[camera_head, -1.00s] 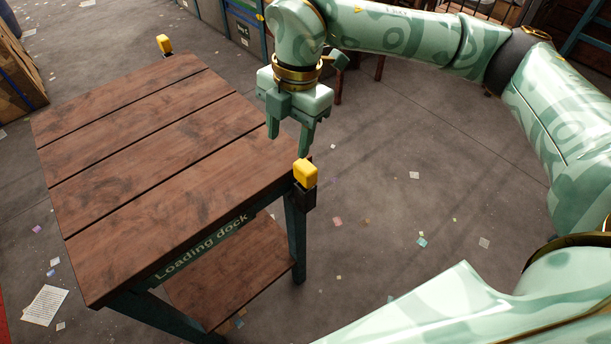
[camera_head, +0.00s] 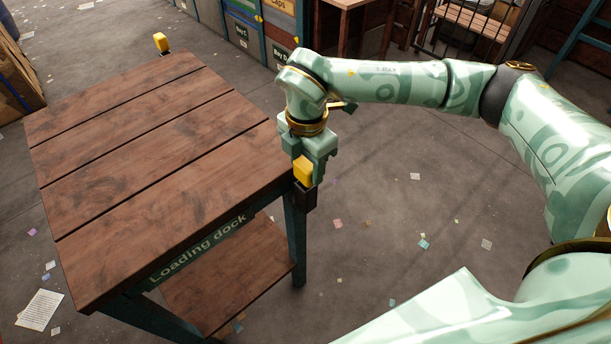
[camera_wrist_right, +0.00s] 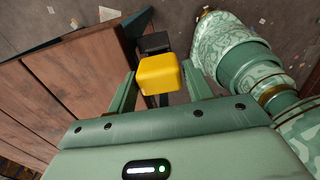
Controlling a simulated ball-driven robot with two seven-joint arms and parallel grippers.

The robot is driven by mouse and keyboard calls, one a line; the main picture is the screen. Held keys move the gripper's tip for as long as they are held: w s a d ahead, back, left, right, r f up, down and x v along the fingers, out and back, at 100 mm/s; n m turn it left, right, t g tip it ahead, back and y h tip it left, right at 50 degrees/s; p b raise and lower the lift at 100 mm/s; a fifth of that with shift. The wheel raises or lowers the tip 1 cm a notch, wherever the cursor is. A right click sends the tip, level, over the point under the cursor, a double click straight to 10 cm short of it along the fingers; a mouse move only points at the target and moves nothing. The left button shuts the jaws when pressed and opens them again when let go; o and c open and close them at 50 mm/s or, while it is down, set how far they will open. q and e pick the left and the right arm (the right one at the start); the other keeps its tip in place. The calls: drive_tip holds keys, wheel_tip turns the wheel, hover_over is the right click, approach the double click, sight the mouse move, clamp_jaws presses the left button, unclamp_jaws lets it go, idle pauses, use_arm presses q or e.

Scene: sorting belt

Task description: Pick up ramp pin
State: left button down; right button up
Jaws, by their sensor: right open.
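A yellow ramp pin (camera_head: 303,170) stands in a black holder (camera_head: 305,196) at the near right corner of the Loading dock table. My right gripper (camera_head: 308,158) is open and lowered at that pin. In the right wrist view the yellow pin head (camera_wrist_right: 160,74) lies between the two open fingers (camera_wrist_right: 158,88), with a visible gap on the right side. Whether either finger touches it, I cannot tell. A second yellow pin (camera_head: 160,41) stands at the table's far corner. My left gripper is not in view.
The wooden Loading dock table (camera_head: 150,160) has a bare plank top and a lower shelf (camera_head: 232,280). Labelled bays (camera_head: 250,30) stand at the back. The floor (camera_head: 420,210) right of the table is open, with scattered paper scraps.

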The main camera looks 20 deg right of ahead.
wheel_tip(320, 180, down, 3)
drive_tip(key=shift+f+b, duration=0.2)
drive_tip(key=shift+b, duration=0.1)
drive_tip(key=shift+r, duration=0.1)
drive_tip(key=c, duration=0.8)
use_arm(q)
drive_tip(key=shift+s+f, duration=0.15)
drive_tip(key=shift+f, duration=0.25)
use_arm(e)
drive_tip(key=shift+r, duration=0.1)
